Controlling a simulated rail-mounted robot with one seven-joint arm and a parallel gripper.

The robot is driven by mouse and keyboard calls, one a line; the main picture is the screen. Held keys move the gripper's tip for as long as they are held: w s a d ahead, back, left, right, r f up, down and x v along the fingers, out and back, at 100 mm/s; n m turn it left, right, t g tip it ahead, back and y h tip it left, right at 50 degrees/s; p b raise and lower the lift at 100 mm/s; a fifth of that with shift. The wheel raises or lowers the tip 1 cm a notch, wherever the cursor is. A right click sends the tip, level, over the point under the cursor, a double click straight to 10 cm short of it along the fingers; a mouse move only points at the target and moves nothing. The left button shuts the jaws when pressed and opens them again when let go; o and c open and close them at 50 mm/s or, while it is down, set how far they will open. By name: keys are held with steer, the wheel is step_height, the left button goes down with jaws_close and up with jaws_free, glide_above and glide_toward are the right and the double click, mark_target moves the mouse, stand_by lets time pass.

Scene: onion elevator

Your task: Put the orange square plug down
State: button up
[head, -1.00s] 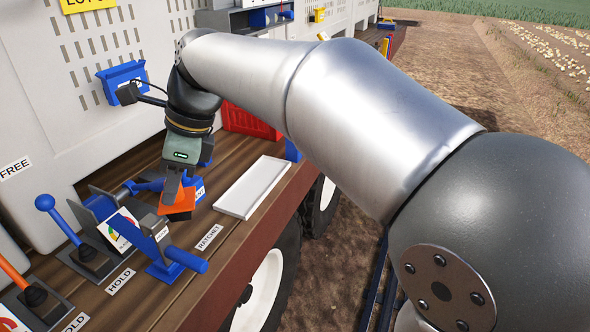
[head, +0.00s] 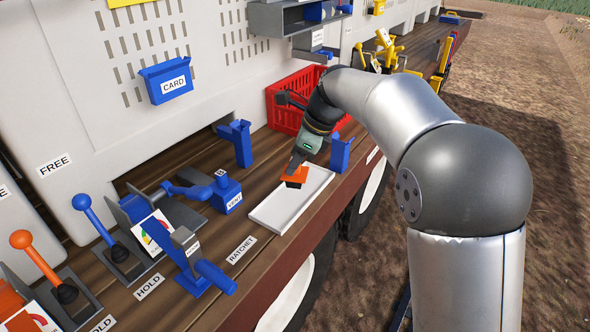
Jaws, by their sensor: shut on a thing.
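The orange square plug (head: 294,178) is between the fingertips of my gripper (head: 297,164). It has an orange top and a dark lower part. My gripper is shut on it and points down. The plug shows over the far middle part of the white tray (head: 270,217) on the wooden deck. I cannot tell whether its underside touches the tray. My fingers hide part of its upper face.
A red crate (head: 287,98) stands behind my gripper, and a blue upright holder (head: 340,153) is just right of the tray. A blue valve block (head: 226,195) and a blue ratchet handle (head: 214,275) lie to the left. The tray's near half is bare.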

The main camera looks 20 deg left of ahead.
mark_target(295, 173)
steer(key=shift+w+f, duration=0.2)
steer(key=shift+w+a+f, duration=0.1)
steer(key=shift+w+f, duration=0.1)
steer(key=shift+f, duration=1.6)
steer(key=o, duration=1)
steer(key=shift+f, duration=0.15)
